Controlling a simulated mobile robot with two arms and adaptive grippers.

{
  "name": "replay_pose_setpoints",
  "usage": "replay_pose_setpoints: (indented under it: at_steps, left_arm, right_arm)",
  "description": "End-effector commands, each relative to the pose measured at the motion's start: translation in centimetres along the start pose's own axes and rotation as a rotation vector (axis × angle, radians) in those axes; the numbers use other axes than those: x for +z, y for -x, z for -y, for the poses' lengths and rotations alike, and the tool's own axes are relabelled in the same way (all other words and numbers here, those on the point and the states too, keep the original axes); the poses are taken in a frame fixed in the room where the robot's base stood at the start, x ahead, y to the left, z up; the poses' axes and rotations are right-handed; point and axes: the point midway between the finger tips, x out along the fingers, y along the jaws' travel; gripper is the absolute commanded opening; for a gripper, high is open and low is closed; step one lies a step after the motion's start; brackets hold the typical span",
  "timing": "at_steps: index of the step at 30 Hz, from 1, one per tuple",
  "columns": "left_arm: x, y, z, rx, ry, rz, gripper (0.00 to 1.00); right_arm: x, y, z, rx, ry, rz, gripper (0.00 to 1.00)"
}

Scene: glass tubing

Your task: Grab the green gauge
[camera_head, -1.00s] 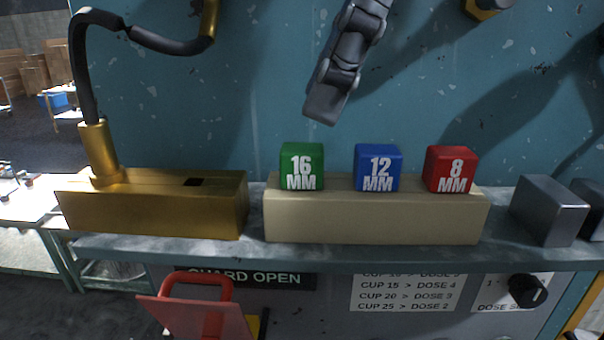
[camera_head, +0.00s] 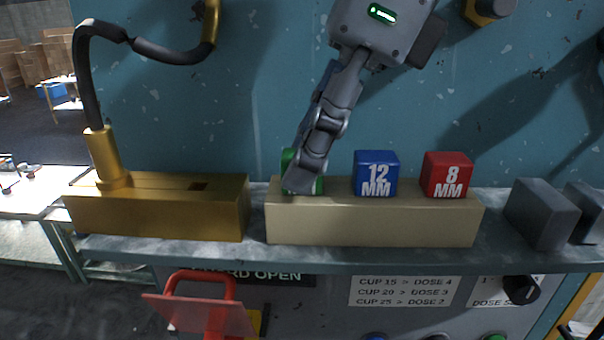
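The green gauge (camera_head: 288,161) sits on the left part of a beige block (camera_head: 372,222). My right gripper (camera_head: 302,184) points down from above and lies in front of the green gauge, hiding most of it. Only green edges show at its left and right sides. I cannot tell whether the fingers are open or shut, or whether they touch the gauge. My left gripper is not in view.
A blue 12 MM gauge (camera_head: 376,173) and a red 8 MM gauge (camera_head: 446,175) stand to the right on the same block. A brass block (camera_head: 160,214) with a bent hose is at the left. Grey metal blocks (camera_head: 541,214) stand at the right. A blue wall rises behind.

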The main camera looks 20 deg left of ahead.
Motion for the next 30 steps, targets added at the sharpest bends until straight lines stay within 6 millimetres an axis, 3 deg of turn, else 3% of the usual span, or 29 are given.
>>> replay_pose_setpoints:
  at_steps: [1, 3, 4, 20, 27, 30]
  left_arm:
    - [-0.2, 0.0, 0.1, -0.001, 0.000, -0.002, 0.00]
    - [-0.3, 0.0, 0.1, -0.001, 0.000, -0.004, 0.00]
    - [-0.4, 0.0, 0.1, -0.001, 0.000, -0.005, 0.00]
    - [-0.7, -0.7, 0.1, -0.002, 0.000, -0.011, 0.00]
    - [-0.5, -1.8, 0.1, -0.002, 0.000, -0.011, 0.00]
    - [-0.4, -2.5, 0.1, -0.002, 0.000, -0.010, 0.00]
  right_arm:
    - [0.0, 0.0, 0.0, 0.000, 0.000, 0.000, 0.16]
    - [0.0, 0.0, 0.0, 0.000, 0.000, 0.000, 0.02]
    - [0.0, 0.0, 0.0, 0.000, 0.000, 0.000, 0.00]
    - [0.4, 0.7, 0.0, -0.002, 0.001, 0.001, 0.00]
    - [1.2, 2.8, 0.0, -0.001, 0.000, 0.001, 0.00]
    - [1.2, 4.9, -1.6, -0.004, 0.003, 0.003, 0.00]
